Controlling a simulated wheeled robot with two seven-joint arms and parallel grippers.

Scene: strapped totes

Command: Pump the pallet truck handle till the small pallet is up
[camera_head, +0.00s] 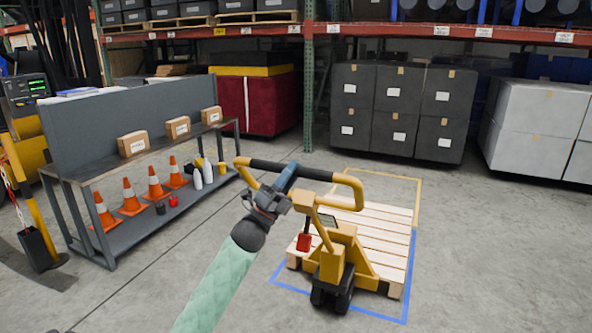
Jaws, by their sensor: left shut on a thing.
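The yellow pallet truck (337,252) stands in the lower middle, its black wheels on the floor. Its yellow loop handle (355,183) has a black crossbar and rises toward me. My left gripper (287,178) is shut on the crossbar near its middle. The small wooden pallet (388,227) lies behind and around the truck's front; the truck body hides part of it. It looks low and level, but I cannot tell how high it sits off the floor. A red part hangs beside the truck's column. My right gripper is out of view.
Blue and yellow floor tape (412,285) frames the pallet. A grey workbench (85,170) with small boxes, orange cones (130,197) and bottles stands at the left. Dark strapped totes (398,112) and white totes (535,125) stand at the back. The floor at the right is clear.

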